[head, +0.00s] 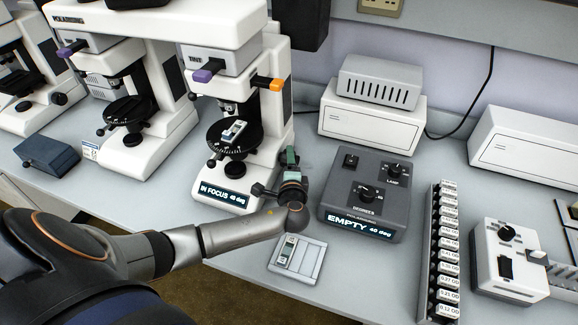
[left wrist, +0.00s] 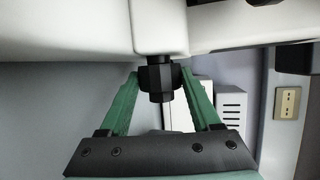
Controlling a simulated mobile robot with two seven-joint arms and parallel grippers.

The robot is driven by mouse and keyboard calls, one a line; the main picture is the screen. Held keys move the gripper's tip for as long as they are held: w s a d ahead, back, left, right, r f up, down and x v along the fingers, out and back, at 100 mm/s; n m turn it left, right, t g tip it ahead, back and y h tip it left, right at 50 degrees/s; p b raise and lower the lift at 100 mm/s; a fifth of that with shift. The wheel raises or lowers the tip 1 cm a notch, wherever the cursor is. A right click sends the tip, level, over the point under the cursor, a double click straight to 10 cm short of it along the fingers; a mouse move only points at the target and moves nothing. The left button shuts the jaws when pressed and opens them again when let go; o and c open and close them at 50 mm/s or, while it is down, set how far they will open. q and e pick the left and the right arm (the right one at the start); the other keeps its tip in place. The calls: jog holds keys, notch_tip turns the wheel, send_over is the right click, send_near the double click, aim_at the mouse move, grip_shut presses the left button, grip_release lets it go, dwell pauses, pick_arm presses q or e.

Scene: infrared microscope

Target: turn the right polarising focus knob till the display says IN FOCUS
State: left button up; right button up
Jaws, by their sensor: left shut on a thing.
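The polarising microscope (head: 235,20) stands at the back, with a slide on its round black stage (head: 218,146). The display (head: 223,195) on its base reads IN FOCUS 40 deg. My left gripper (head: 289,157) is at the right side of that base. In the left wrist view its green fingers (left wrist: 160,77) stand on both sides of the black right focus knob (left wrist: 159,79) and are shut on it. In the head view the gripper hides this knob. My right gripper is not in view.
A grey control box (head: 383,165) reading EMPTY 40 deg stands close to the right of my gripper. A small pale tray (head: 311,262) with a slide lies in front. A rack of labelled OD filters (head: 436,300) is further right. Other microscopes stand at left.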

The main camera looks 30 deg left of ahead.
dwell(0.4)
pick_arm(q)
jog(key=o, duration=1.4)
jog(key=shift+c, duration=0.2)
jog(key=v, duration=1.2)
jog(key=shift+s, duration=0.3)
jog(key=shift+d, duration=0.15)
